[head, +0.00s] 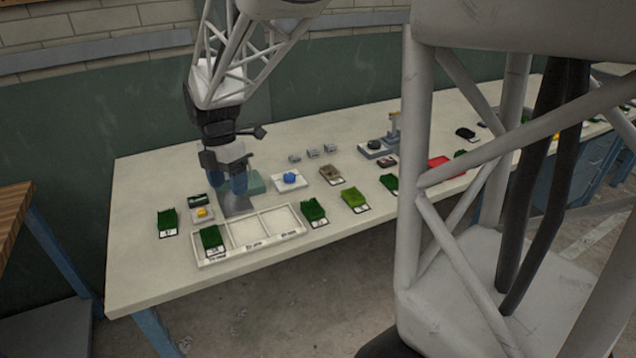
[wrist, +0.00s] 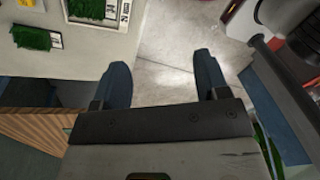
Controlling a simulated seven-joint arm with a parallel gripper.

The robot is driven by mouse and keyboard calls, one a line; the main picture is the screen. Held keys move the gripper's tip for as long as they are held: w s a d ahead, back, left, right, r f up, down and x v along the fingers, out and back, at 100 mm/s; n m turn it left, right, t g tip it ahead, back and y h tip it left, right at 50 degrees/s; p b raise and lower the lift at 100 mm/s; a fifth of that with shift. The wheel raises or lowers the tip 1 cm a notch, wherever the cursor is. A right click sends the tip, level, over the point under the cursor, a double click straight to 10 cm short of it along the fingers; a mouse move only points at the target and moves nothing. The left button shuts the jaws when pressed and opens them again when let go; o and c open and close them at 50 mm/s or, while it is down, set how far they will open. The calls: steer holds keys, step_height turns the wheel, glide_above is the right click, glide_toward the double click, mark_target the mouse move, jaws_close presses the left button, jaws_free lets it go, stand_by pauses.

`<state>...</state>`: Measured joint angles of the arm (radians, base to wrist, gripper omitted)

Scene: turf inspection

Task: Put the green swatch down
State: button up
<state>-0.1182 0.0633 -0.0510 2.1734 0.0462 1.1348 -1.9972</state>
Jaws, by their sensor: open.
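Several green turf swatches with white label cards show in the head view. One green swatch (head: 211,238) lies in the left compartment of a white three-part tray (head: 292,237); the other two compartments look empty. Another green swatch (head: 167,222) lies on the bench left of the tray. My gripper (head: 238,184) is above the bench, behind the tray. In the wrist view my gripper (wrist: 161,66) is open, with nothing between its fingers. Two green swatches (wrist: 33,38) (wrist: 95,9) show at that view's upper left, apart from the fingers. I cannot tell which of the swatches they are.
Right of the tray stand more swatches (head: 313,211) (head: 354,198) and a blue item on a white pad (head: 290,179). A yellow item (head: 202,212) sits close behind the tray. Small grey blocks (head: 313,151) stand farther back. The bench's front left (head: 140,275) is clear.

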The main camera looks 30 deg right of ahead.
steer(key=s+d+r+m+t, duration=0.1)
steer(key=s+d+m, duration=0.1)
steer(key=s+m, duration=0.6)
steer(key=s+d+r+m+t, duration=0.1)
steer(key=s+d+m+t, duration=0.1)
steer(key=s+m, duration=0.6)
steer(key=s+d+r+m+t, duration=0.1)
steer(key=s+d+m, duration=0.3)
steer(key=s+m, duration=0.4)
steer(key=shift+s+r+t, duration=0.25)
steer(key=shift+s+t, duration=0.15)
steer(key=shift+s, duration=1.65)
